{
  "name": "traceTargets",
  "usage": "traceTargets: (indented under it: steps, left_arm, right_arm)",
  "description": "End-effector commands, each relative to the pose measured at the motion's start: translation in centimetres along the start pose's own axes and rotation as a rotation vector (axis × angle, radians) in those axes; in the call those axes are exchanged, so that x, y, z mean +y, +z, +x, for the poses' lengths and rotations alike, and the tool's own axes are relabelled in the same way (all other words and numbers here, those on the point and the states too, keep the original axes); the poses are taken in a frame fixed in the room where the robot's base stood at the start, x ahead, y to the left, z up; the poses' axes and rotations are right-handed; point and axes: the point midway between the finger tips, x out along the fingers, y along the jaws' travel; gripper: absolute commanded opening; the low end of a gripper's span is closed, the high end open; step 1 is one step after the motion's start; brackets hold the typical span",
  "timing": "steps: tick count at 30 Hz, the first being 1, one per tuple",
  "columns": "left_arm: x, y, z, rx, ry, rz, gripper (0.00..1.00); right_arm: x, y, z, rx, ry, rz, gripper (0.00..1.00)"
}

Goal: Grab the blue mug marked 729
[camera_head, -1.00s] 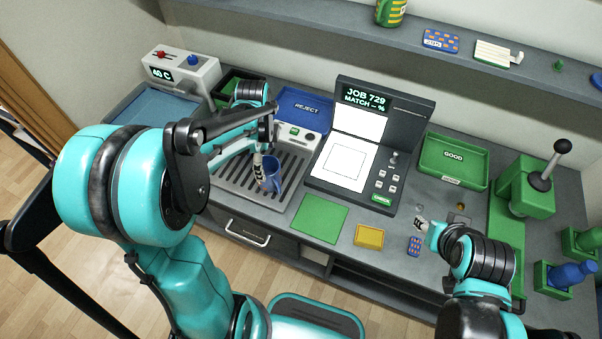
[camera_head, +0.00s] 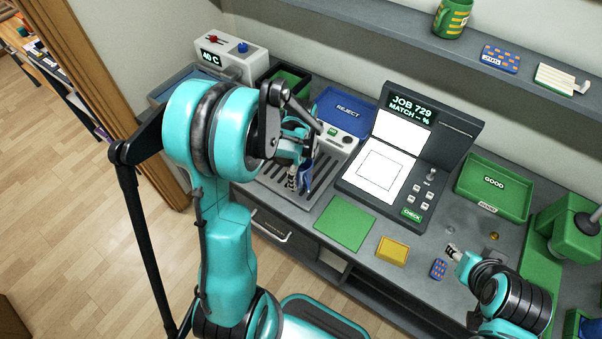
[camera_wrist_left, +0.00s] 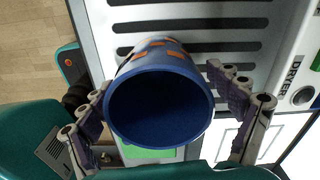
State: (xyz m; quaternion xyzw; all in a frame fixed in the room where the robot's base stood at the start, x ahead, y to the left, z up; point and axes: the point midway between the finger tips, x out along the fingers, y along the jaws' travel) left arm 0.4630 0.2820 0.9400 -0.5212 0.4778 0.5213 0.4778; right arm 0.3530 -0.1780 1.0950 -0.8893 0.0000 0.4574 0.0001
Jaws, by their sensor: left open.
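The blue mug (camera_head: 306,174) stands on the slotted dryer rack (camera_head: 270,191), partly hidden by my left arm. In the left wrist view the blue mug (camera_wrist_left: 160,108) shows its open, empty mouth and orange patches on its side; no number is readable on it. My left gripper (camera_head: 298,178) is at the mug. In the wrist view its fingers (camera_wrist_left: 160,88) are spread on either side of the mug, open; whether they touch it I cannot tell. My right gripper (camera_head: 453,252) is over the counter at the right, its fingers too small to judge.
A check station (camera_head: 408,150) reading JOB 729 stands right of the rack. A blue REJECT tray (camera_head: 343,112) is behind it, a green GOOD tray (camera_head: 494,188) farther right. A green mat (camera_head: 345,224), a yellow block (camera_head: 392,250) and a small patterned block (camera_head: 438,268) lie in front.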

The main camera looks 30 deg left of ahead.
Motion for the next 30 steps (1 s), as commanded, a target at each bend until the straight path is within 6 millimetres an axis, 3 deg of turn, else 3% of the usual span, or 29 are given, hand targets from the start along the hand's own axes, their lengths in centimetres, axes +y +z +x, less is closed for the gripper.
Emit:
traceTargets:
  steps: [1,6,8,9,20,27,30]
  left_arm:
    - [0.0,0.0,0.0,0.000,0.000,0.000,0.88]
    - [0.0,0.0,0.0,0.000,0.000,0.000,0.43]
    - [0.0,0.0,0.0,0.000,0.000,0.000,0.27]
    - [0.0,0.0,0.0,0.000,0.000,0.000,0.24]
    - [0.0,0.0,-0.7,0.000,0.000,0.000,0.24]
    - [0.0,0.0,-4.3,0.000,0.000,0.000,0.24]
    - [0.9,-1.9,-5.6,0.000,0.000,0.006,0.24]
  right_arm:
    - [0.0,0.0,0.0,0.000,0.000,0.000,0.40]
    - [0.0,0.0,0.0,0.000,0.000,0.000,0.40]
    - [0.0,0.0,0.0,0.000,0.000,0.000,0.40]
    - [0.0,0.0,0.0,0.000,0.000,0.000,0.40]
    - [0.0,-0.1,-0.2,0.000,0.000,0.000,0.40]
    - [0.0,-0.9,-1.3,0.000,0.000,0.000,0.40]
    - [0.0,-1.2,-1.6,0.000,0.000,0.000,0.40]
